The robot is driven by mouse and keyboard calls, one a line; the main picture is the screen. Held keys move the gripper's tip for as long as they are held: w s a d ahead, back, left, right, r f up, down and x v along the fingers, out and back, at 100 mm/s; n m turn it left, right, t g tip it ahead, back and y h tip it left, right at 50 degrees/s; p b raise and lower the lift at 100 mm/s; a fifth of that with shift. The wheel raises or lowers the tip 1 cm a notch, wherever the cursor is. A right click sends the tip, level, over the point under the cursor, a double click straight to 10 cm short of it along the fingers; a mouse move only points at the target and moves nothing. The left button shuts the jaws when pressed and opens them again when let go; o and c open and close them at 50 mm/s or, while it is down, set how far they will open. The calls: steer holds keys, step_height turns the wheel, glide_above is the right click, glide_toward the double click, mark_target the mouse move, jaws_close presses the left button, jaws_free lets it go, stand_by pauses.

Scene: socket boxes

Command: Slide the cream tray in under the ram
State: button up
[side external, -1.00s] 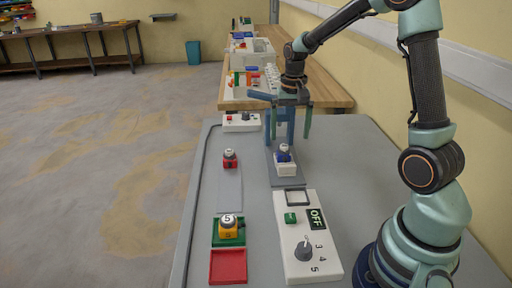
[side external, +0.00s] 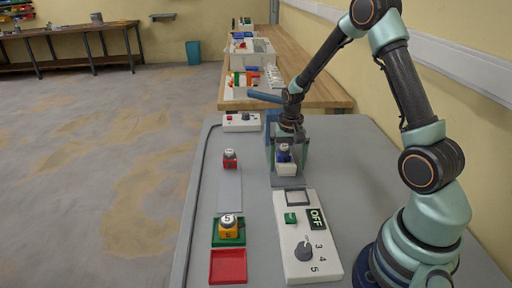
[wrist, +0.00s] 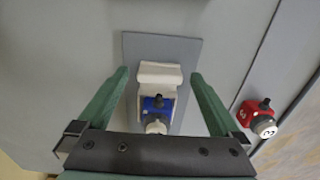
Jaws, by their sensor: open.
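The cream tray (side external: 286,169) stands on a dark grey base plate (side external: 287,182) and carries a blue block with a pale knob (side external: 284,153). In the wrist view the tray (wrist: 160,74) lies between the two green fingers, with a gap on each side. My gripper (wrist: 160,75) is open around the tray, pointing down; it also shows in the side view (side external: 290,160). The blue press frame (side external: 269,150) stands just behind the tray, mostly hidden by my gripper. Its ram cannot be made out behind my wrist.
A yellow block (side external: 229,227) sits on a green pad, with a red tray (side external: 228,267) in front. A white control panel (side external: 306,240) reading OFF lies in front of the base plate.

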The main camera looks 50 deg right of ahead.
mark_target(283, 147)
jaws_close()
steer(key=shift+w+d, duration=2.95)
steer(key=shift+w, duration=0.05)
jaws_free()
step_height(283, 147, up, 12)
steer(key=shift+r, duration=0.1)
